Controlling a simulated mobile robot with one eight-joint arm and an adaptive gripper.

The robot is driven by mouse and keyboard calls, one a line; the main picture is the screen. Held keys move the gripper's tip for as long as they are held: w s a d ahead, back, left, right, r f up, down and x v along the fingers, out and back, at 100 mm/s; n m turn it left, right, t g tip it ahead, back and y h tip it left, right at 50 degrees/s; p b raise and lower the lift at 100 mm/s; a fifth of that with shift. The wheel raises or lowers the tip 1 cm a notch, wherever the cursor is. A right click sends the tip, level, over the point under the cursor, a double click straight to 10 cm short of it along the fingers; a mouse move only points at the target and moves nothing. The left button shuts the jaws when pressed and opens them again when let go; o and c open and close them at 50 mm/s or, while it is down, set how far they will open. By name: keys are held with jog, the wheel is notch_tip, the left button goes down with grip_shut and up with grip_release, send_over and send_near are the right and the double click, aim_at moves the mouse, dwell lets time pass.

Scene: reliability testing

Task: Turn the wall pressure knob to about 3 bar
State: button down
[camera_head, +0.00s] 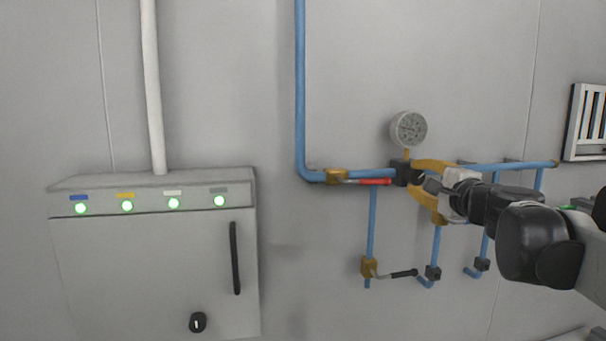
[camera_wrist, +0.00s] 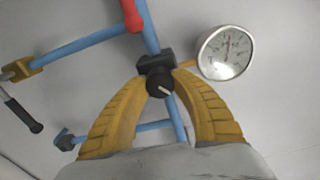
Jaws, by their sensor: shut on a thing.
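The black pressure knob (camera_wrist: 160,83) with a white mark sits on a black regulator block (camera_head: 400,172) on the blue wall pipe. In the wrist view the mark slants from upper left to lower right. My gripper (camera_wrist: 161,76) has its two yellow fingers shut on the knob, one on each side. In the head view my gripper (camera_head: 413,180) reaches in from the right and hides most of the knob. The round pressure gauge (camera_head: 408,129) stands just above the block. It also shows in the wrist view (camera_wrist: 226,52), but its numbers are too small to read.
A red-handled valve (camera_head: 372,182) is close left of the block. A black-handled valve (camera_head: 402,273) hangs below on a vertical blue pipe (camera_head: 371,225). A grey cabinet (camera_head: 150,260) with green lights stands at the left. A white vent (camera_head: 588,125) is at the right.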

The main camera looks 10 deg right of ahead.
jog(key=m, duration=0.5)
jog(key=shift+m, duration=0.3)
dwell(0.4)
jog(key=c, duration=1)
grip_release()
jog(key=s, duration=1.2)
jog(key=shift+d+r, duration=0.2)
